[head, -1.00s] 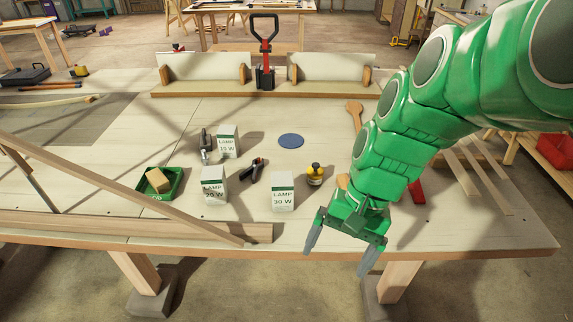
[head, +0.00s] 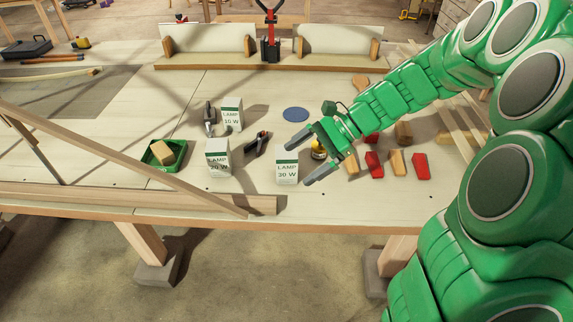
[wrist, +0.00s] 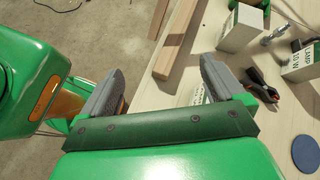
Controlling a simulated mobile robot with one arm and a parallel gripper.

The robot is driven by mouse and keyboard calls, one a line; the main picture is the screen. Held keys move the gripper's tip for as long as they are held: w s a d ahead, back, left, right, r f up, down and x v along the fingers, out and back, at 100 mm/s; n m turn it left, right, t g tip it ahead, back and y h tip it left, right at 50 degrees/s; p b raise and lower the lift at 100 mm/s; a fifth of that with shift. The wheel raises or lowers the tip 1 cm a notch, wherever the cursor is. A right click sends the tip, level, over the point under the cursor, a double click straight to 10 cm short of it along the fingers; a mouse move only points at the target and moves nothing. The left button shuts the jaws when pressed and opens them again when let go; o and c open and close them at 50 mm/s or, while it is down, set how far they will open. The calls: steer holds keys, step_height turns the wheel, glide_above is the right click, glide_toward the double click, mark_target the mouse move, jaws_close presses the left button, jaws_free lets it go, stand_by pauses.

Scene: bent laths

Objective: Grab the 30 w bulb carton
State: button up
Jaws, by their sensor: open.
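The 30 W bulb carton (head: 287,172), white with a green band, stands upright near the front of the workbench in the head view. My gripper (head: 299,162) is open and empty, coming in from the right, its fingertips close to the carton's right side. I cannot tell whether they touch it. In the wrist view, my gripper (wrist: 162,62) shows its two grey fingers spread. A small lettered strip shows beside the right finger; most of what it belongs to is hidden. The similar 20 W carton (head: 218,158) and 10 W carton (head: 231,115) stand to the left.
Red and wooden blocks (head: 374,164) lie to the right. A green tray (head: 165,165) and a slanting lath (head: 150,160) are at left. A blue disc (head: 296,115) lies behind.

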mark_target(286, 153)
steer(key=w+d+f+m+t+y, duration=0.25)
steer(key=w+f+m, duration=0.3)
steer(key=w, duration=0.55)
steer(key=shift+y, duration=0.35)
steer(key=shift+x, duration=3.9)
steer(key=shift+w, duration=0.1)
steer(key=shift+c, duration=0.4)
